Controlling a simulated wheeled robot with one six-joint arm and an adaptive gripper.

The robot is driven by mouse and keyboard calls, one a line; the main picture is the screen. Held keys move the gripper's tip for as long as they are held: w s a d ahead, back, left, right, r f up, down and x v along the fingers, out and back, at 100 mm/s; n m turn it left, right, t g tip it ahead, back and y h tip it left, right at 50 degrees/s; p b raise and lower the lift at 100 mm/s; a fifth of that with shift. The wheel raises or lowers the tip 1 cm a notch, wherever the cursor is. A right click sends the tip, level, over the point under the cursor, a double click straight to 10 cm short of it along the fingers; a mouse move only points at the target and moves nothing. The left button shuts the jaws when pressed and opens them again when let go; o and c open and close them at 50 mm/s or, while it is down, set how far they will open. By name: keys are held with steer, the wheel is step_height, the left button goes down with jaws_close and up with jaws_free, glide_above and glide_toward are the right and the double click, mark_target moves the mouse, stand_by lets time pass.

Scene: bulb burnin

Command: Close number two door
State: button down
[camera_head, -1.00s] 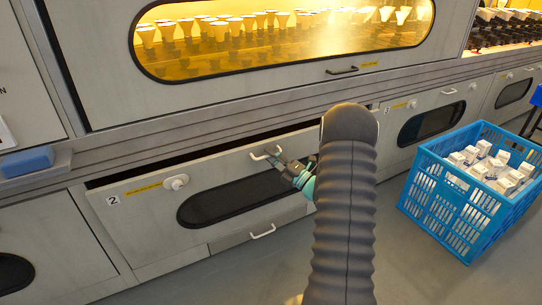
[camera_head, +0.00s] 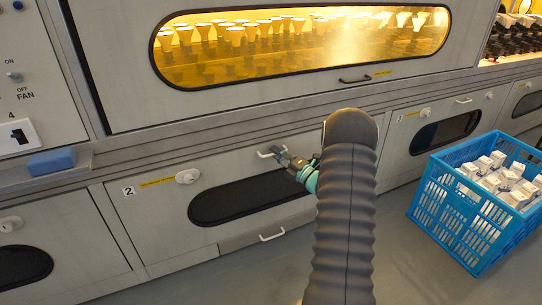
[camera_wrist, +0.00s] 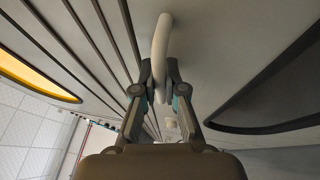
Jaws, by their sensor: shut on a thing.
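The number two door (camera_head: 160,222) is a pale grey lower panel with a "2" label, a round knob (camera_head: 187,176) and a dark oval window (camera_head: 250,198). In the head view its top edge lies flush against the frame, with no dark gap showing. Its white bar handle (camera_head: 265,153) is near the top edge. My gripper (camera_head: 284,157) is at this handle. In the wrist view my gripper (camera_wrist: 161,88) is shut around the handle bar (camera_wrist: 161,45). My arm hides the door's right end.
A blue crate (camera_head: 432,196) of white boxes stands on the floor at right. Door three (camera_head: 400,150) is beyond my arm. A blue block (camera_head: 51,161) rests on a ledge at left. An amber-lit window (camera_head: 300,50) with bulbs is above. Floor in front is clear.

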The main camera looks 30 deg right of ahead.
steer(key=shift+w, duration=0.4)
steer(key=c, duration=1.5)
jaws_free()
steer(key=shift+w, duration=0.1)
steer(key=shift+r, duration=0.1)
steer(key=v, duration=1.2)
